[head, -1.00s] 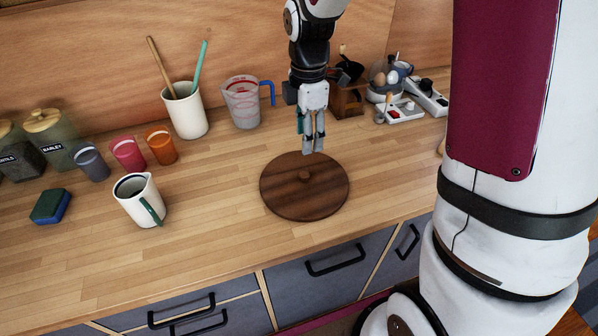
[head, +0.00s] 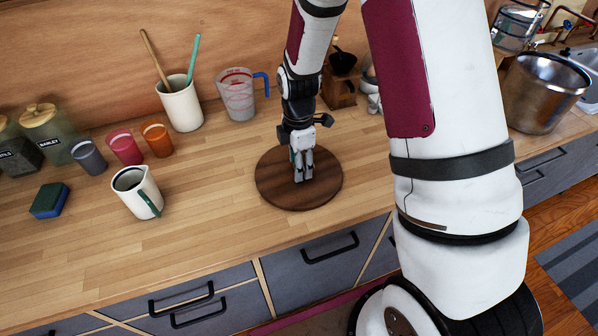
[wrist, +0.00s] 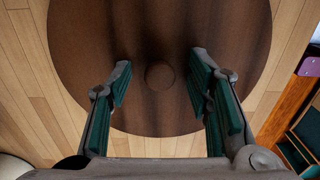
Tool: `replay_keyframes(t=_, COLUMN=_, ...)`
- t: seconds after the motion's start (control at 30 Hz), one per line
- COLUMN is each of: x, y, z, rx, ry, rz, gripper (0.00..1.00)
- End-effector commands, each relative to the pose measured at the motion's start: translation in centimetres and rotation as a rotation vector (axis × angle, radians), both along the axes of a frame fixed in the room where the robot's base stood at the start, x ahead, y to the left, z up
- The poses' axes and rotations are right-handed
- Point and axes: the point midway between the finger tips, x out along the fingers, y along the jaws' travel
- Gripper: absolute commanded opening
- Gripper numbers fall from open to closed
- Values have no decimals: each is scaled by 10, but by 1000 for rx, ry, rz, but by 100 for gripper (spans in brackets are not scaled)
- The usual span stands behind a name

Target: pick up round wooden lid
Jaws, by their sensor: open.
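The round wooden lid (head: 325,190) is a dark brown disc lying flat on the wooden counter. In the wrist view the lid (wrist: 185,35) fills the upper middle, with its small round knob (wrist: 160,76) at the centre. My gripper (head: 303,180) points down over the middle of the lid and hides the knob in the head view. In the wrist view my gripper (wrist: 160,85) is open, with one green-padded finger on each side of the knob and gaps on both sides. I cannot tell whether the fingertips touch the lid.
A white pitcher (head: 137,193) stands left of the lid. A measuring cup (head: 237,96), a utensil crock (head: 182,106) and coloured cups (head: 125,148) stand behind and left. A metal pot (head: 538,95) is far right. Bare counter (head: 225,205) lies between pitcher and lid.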

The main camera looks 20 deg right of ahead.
Motion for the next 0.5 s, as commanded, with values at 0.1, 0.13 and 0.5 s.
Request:
replay_keyframes(t=0.1, x=0, y=0, z=-2, rx=0, ry=-2, rz=0, gripper=46)
replay_keyframes(t=0.13, x=1, y=0, z=-2, rx=0, ry=-2, rz=0, gripper=46)
replay_keyframes(t=0.5, x=0, y=0, z=-2, rx=0, ry=-1, rz=0, gripper=0)
